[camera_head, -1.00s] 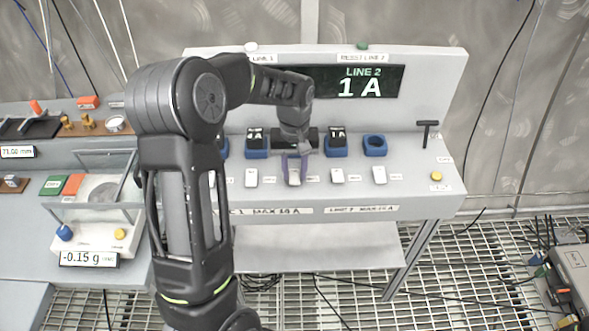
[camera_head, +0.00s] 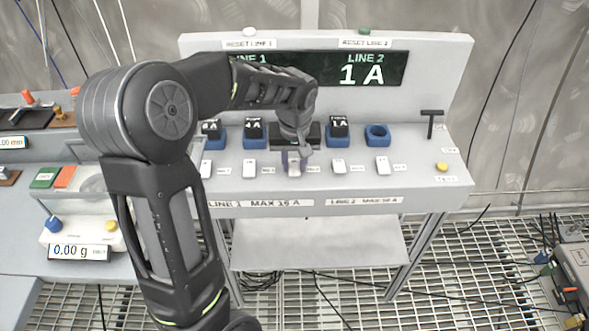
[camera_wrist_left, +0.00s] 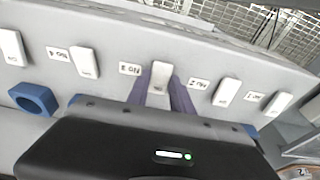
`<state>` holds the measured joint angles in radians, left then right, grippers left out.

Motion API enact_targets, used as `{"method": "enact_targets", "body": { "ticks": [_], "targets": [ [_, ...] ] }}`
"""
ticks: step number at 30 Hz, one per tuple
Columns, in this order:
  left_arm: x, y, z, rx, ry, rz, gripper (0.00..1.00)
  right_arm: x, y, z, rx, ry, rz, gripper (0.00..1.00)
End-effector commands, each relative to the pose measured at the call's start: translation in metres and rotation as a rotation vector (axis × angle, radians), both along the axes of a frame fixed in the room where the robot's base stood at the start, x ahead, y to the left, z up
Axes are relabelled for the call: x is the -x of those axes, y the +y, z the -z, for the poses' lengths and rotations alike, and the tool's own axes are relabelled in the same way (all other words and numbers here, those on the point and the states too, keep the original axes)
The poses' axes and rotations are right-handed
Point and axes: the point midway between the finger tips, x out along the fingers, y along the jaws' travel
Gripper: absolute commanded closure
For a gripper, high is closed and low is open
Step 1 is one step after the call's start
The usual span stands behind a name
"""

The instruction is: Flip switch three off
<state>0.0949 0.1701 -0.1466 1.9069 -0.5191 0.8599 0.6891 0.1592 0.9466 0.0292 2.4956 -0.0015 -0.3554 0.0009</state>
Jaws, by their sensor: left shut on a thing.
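A grey console (camera_head: 440,100) carries a row of white switches. Switch three (camera_wrist_left: 159,80) is the middle one; its label reads upside down in the wrist view. My left gripper (camera_head: 294,160) is shut on it, with one purple finger on each side of the white lever. Only the lever's front end (camera_head: 294,169) shows in the head view. Neighbouring switches (camera_head: 249,168) and (camera_head: 338,166) stand apart from the fingers. The display (camera_head: 380,70) reads 1 A under LINE 2; my arm hides the LINE 1 value. My right gripper is not in view.
Behind the switches are blue sockets with black plugs (camera_head: 339,126); the rightmost blue socket (camera_head: 377,137) is empty. A black T-handle (camera_head: 431,122) and a yellow button (camera_head: 441,167) are at the right. A balance reading 0.00 g (camera_head: 80,252) stands at the left.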

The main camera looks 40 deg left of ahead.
Motion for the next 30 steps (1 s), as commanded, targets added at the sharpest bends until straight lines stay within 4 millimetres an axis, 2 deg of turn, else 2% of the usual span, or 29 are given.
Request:
{"method": "enact_targets", "body": {
  "ticks": [1, 11, 12, 18, 20, 30],
  "targets": [
    [0.0002, -0.0006, 0.0040, -0.011, -0.017, 0.001, 1.00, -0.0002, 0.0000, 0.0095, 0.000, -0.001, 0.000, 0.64],
    [0.0006, -0.0006, -0.0006, -0.018, -0.028, -0.001, 1.00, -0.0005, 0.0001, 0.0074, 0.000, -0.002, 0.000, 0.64],
    [0.0006, -0.0006, -0.0006, -0.018, -0.028, -0.001, 0.70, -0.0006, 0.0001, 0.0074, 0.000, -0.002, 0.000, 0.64],
    [0.0007, -0.0007, -0.0004, -0.018, -0.027, 0.000, 0.54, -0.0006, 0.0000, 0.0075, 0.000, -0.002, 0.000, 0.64],
    [0.0007, -0.0007, -0.0003, -0.017, -0.026, 0.000, 0.51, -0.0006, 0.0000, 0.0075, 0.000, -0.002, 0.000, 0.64],
    [0.0014, -0.0015, -0.0055, -0.018, -0.027, 0.000, 0.51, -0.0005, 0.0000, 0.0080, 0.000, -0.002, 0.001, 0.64]
  ]
}}
